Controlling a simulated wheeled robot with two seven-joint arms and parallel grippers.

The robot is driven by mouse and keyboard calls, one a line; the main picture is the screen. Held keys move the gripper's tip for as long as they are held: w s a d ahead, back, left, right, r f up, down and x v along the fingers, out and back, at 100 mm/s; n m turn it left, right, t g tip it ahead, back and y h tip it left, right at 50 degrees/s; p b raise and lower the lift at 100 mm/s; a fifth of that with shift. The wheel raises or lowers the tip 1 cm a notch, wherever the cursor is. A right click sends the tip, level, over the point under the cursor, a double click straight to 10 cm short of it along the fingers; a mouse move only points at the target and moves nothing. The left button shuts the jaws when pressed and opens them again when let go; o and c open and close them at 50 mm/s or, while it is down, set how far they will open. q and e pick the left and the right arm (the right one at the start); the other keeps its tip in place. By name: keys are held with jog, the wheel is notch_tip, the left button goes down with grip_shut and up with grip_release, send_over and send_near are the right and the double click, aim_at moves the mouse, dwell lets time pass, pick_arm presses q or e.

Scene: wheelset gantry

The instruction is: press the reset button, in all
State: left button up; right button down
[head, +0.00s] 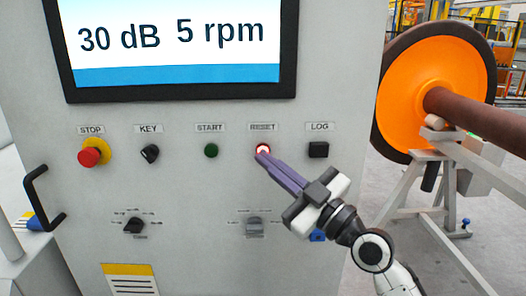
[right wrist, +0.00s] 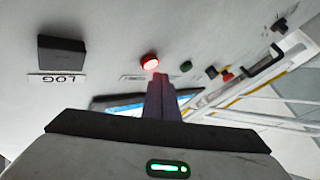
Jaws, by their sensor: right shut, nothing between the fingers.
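The reset button (head: 262,149) is a small round button glowing red, under the RESET label on the grey panel. It also shows lit red in the right wrist view (right wrist: 150,62). My right gripper (head: 261,154) is shut and empty, its purple fingers pointing up and left. Its fingertips overlap the lower edge of the button in the head view. In the right wrist view the fingertips (right wrist: 161,77) end right beside the button; I cannot tell whether they touch it. My left gripper is not in view.
On the same panel are the red STOP button (head: 89,156), KEY switch (head: 150,153), green START button (head: 211,150) and black LOG button (head: 318,149). A screen (head: 180,45) above reads 30 dB and 5 rpm. An orange wheel (head: 425,90) stands on a frame at right.

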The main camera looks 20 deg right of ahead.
dwell(0.8)
jog(key=shift+w+d+b, duration=0.1)
jog(key=shift+w+b, duration=0.2)
jog(key=shift+w, duration=0.1)
jog(key=shift+w+d+b, duration=0.15)
jog(key=shift+w+b, duration=0.2)
jog(key=shift+w, duration=0.05)
dwell(0.5)
jog(key=shift+s, duration=0.1)
jog(key=shift+s+a+p, duration=0.25)
jog(key=shift+s+p, duration=0.1)
jog(key=shift+s, duration=0.35)
jog(key=s+p, duration=0.1)
jog(key=s, duration=0.1)
jog(key=s+a+p, duration=0.1)
jog(key=s, duration=0.1)
jog(key=shift+s+a, duration=0.2)
jog(key=shift+s, duration=0.2)
